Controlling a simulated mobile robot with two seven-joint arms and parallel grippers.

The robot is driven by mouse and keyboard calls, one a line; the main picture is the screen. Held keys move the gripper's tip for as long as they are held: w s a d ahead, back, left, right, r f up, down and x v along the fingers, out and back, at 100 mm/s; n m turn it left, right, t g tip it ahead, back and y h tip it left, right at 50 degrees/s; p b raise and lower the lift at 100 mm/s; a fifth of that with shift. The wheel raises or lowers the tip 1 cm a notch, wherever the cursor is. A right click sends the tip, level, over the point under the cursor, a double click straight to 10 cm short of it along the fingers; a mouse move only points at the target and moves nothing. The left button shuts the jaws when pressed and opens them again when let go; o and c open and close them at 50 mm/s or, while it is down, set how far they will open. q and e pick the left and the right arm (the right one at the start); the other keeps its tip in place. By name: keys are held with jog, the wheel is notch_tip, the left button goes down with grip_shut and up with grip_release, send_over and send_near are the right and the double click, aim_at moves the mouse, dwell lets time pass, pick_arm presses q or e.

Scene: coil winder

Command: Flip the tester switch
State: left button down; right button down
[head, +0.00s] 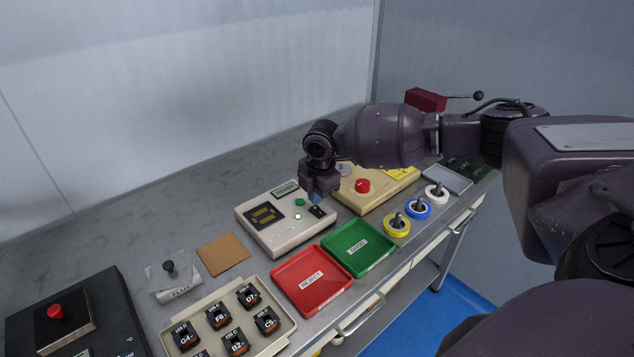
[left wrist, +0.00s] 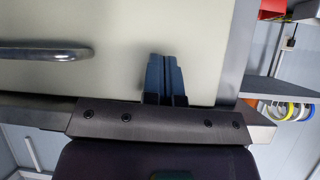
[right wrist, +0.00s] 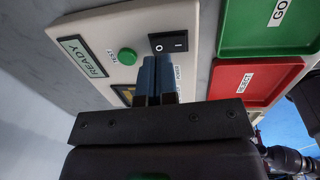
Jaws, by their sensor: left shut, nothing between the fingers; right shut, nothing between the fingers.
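The tester (head: 268,233) is a cream box with a READY display, a dark panel with amber marks and green buttons. Its black rocker switch (head: 318,212) is at the right end of its top; in the right wrist view the switch (right wrist: 168,42) shows O and I marks. My right gripper (head: 317,198) is shut and empty, right over the switch end of the tester. In the right wrist view its fingertips (right wrist: 156,62) are just beside the switch; I cannot tell whether they touch. My left gripper (left wrist: 164,62) is shut and empty before a cream panel with a handle.
A red REJECT tray (head: 311,303) and a green GOOD tray (head: 382,258) lie in front of the tester. A beige box with a red button (head: 362,186) stands behind it to the right. Wire spools (head: 397,228) stand along the bench's front edge.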

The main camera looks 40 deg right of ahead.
aim_at(318, 210)
notch_tip(318, 210, down, 2)
jog(key=shift+w+f, duration=0.1)
jog(key=shift+w, duration=0.05)
dwell(0.4)
jog(key=shift+a+f, duration=0.1)
jog(key=shift+f, duration=0.15)
jog(key=shift+s+r+p, duration=0.1)
jog(key=shift+s+p, duration=0.65)
dwell(0.5)
